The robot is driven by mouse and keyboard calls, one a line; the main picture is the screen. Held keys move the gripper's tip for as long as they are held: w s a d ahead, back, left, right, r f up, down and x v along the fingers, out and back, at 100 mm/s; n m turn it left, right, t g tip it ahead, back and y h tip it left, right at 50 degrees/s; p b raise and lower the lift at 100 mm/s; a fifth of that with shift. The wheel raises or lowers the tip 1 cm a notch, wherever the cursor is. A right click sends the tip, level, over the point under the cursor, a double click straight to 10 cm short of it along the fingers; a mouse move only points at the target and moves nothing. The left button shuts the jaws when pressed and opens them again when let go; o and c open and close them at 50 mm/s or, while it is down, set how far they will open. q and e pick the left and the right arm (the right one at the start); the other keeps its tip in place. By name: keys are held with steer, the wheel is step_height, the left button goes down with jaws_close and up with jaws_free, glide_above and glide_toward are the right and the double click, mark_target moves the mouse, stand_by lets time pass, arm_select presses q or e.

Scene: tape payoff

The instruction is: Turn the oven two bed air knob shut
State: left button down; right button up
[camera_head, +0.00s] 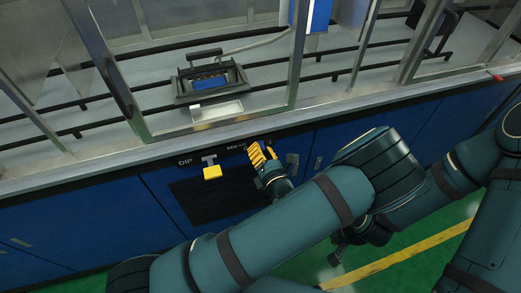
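A dark strip on the blue cabinet front carries the label DIP, with a yellow-handled knob (212,172) below it. A second label, partly readable as BED (234,147), sits to its right. My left gripper (262,155) is at the panel just right of that label. Ridged yellow parts show at its tip, and I cannot tell whether they are only fingers or include a knob handle. Any bed air knob there is hidden or not distinct. A grey fitting (292,160) shows just right of the gripper. My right gripper (343,243) appears dark and low over the floor, partly hidden.
A framed glass enclosure with rails stands above the cabinet, holding a black carrier with a blue block (209,82). A dark vent grille (205,205) is below the knobs. The green floor (440,225) has a yellow line (400,257). My arms cover much of the lower right.

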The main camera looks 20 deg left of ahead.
arm_select(q)
steer(key=shift+n, duration=0.4)
steer(key=n+p, duration=0.1)
steer(key=n, duration=0.1)
steer(key=shift+n, duration=0.4)
steer(key=n, duration=0.4)
steer(key=shift+h+p, duration=0.3)
steer(key=shift+p, duration=0.05)
steer(key=n, duration=0.3)
steer(key=shift+n+b, duration=0.35)
steer(key=shift+n, duration=0.05)
steer(key=n+b, duration=0.1)
steer(key=n, duration=0.2)
steer(key=shift+w+h, duration=0.1)
steer(key=shift+h, duration=0.2)
steer(key=shift+d+n+b, duration=0.1)
steer(key=shift+n+b, duration=0.3)
steer(key=shift+n, duration=1)
steer(key=shift+r, duration=0.1)
